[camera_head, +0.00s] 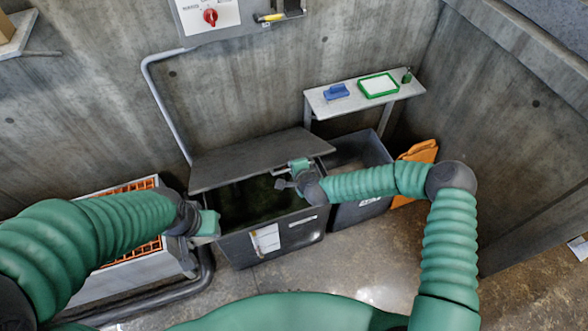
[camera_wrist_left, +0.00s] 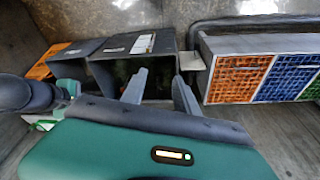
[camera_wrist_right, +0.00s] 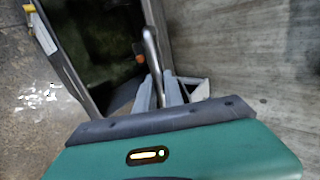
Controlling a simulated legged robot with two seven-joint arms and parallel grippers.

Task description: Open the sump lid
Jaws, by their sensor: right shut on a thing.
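The sump is a dark bin (camera_head: 285,240) with a white label on its front and a murky green inside. Its dark grey lid (camera_head: 240,160) is raised and tilted, with the front edge above the bin's rim, so the inside shows. My right gripper (camera_head: 287,183) is at the lid's front right part. My left gripper (camera_head: 203,222) is beside the bin's left end. In the left wrist view its fingers (camera_wrist_left: 160,80) are apart and empty, in front of the bin opening (camera_wrist_left: 150,85).
A second dark bin (camera_head: 360,208) stands to the right, with an orange item (camera_head: 415,160) beyond it. A crate with orange grids (camera_head: 128,250) is at left. A shelf (camera_head: 335,103) with a blue item and a green-framed tray is on the back wall. A pipe (camera_head: 165,105) runs down behind the lid.

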